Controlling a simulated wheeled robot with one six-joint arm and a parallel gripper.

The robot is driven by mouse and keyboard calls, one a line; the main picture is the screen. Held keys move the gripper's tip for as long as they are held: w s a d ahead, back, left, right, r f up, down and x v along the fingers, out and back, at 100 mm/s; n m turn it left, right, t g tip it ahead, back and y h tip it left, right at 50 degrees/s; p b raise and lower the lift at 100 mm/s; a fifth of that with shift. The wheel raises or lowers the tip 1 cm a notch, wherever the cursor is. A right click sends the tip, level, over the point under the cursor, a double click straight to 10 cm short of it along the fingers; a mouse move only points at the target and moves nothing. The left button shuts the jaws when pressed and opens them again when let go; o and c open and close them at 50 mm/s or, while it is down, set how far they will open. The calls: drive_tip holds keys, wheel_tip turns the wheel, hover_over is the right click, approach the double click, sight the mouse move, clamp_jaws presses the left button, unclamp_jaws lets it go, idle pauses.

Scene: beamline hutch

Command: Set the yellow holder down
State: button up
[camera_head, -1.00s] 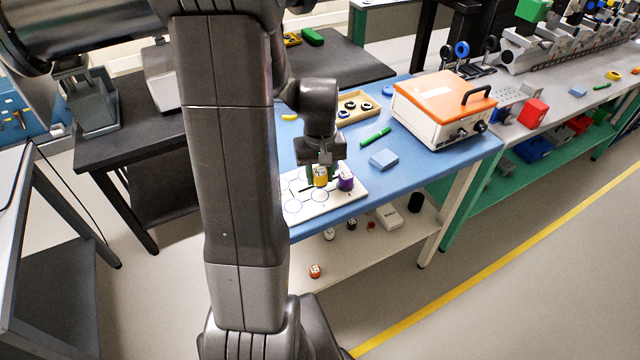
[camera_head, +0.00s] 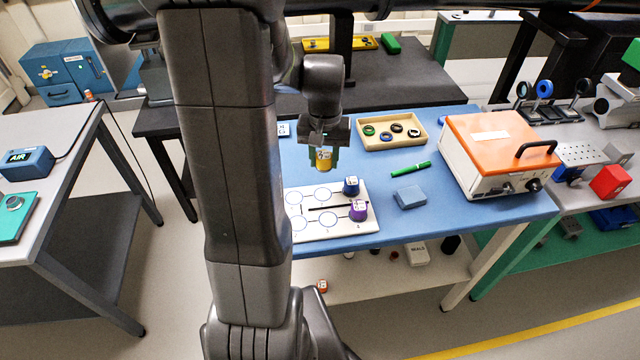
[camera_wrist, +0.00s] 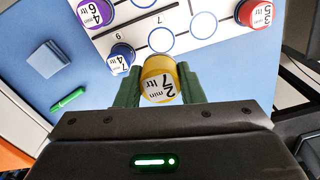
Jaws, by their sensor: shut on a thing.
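My gripper (camera_head: 324,152) is shut on the yellow holder (camera_head: 324,160), its green fingers on either side. A blue holder (camera_head: 351,186) and a purple holder (camera_head: 358,210) stand at the board's right end. The wrist view also shows a red holder (camera_wrist: 256,13) at the board's other end, hidden by my arm in the head view. Several circles are empty.
A wooden tray (camera_head: 391,147) with several rings stands behind. A green pen (camera_head: 411,170) and a blue block (camera_head: 409,197) lie right of the board. An orange-topped box (camera_head: 497,150) stands farther right.

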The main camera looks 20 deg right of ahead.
hover_over(323, 194)
wheel_tip(323, 194, down, 5)
drive_tip(key=shift+r, duration=0.1)
drive_tip(key=shift+f+p, duration=0.5)
drive_tip(key=shift+f, duration=2.1)
drive_tip(key=shift+f, duration=0.2)
drive_tip(key=o, duration=1)
drive_tip(key=shift+r, duration=0.1)
wheel_tip(323, 194, up, 12)
drive_tip(key=shift+s+r+b, duration=0.1)
drive_tip(key=shift+r+b, duration=0.05)
drive_tip(key=shift+b, duration=0.2)
drive_tip(key=shift+o, duration=0.4)
